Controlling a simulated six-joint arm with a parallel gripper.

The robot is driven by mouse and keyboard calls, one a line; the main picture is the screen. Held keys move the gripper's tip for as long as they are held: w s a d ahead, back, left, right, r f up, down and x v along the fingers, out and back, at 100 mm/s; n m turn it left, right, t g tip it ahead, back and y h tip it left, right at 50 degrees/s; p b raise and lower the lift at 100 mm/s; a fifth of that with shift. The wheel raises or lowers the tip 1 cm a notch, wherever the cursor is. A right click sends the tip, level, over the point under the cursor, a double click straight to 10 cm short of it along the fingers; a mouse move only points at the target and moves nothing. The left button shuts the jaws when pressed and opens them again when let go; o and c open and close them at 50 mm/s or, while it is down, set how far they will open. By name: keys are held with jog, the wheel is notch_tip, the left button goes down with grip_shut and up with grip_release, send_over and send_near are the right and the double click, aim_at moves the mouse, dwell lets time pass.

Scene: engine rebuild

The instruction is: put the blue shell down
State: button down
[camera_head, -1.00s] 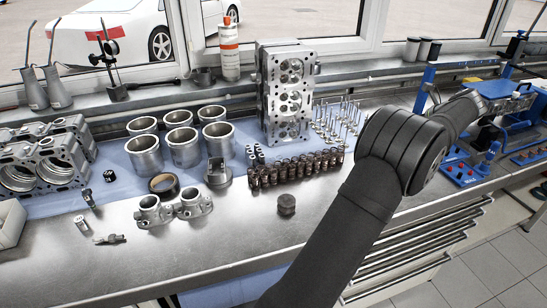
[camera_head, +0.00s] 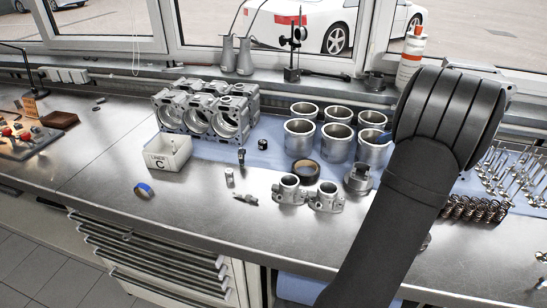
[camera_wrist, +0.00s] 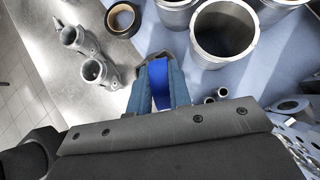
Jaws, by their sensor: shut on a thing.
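The blue shell (camera_wrist: 158,82) shows in the wrist view as a bright blue curved face with a grey metal edge. My gripper (camera_wrist: 161,75) is shut on it and holds it above the bench, near a steel cylinder liner and a small twin-bore casting. Another half-ring with a blue band (camera_head: 144,190) lies alone on the bare steel bench at the left.
A white bin marked C (camera_head: 168,152) stands in front of the engine block castings (camera_head: 205,112). Several cylinder liners (camera_head: 299,137), a black ring (camera_head: 306,171) and the twin-bore casting (camera_head: 308,193) are close together. The bench front (camera_head: 110,185) at left is mostly clear.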

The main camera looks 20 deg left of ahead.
jog(key=s+a+n+g, duration=0.2)
jog(key=s+a+n, duration=0.1)
jog(key=a, duration=1.2)
jog(key=s+a+n+g, duration=0.3)
jog(key=s+a, duration=0.5)
jog(key=a, duration=0.4)
jog(key=s+a+n+g, duration=0.2)
jog(key=s+a+n, duration=0.2)
jog(key=s+a, duration=0.55)
jog(key=shift+g, duration=0.3)
jog(key=w+x, duration=0.1)
jog(key=x, duration=0.5)
jog(key=w+a+x, duration=0.1)
jog(key=x, duration=0.4)
jog(key=w+a+x, duration=0.1)
jog(key=w+x, duration=0.1)
jog(key=x, duration=0.4)
jog(key=shift+s+a+f, duration=0.15)
jog(key=shift+a+f, duration=0.15)
jog(key=shift+a, duration=0.05)
jog(key=shift+f, duration=1.95)
jog(key=shift+f, duration=0.15)
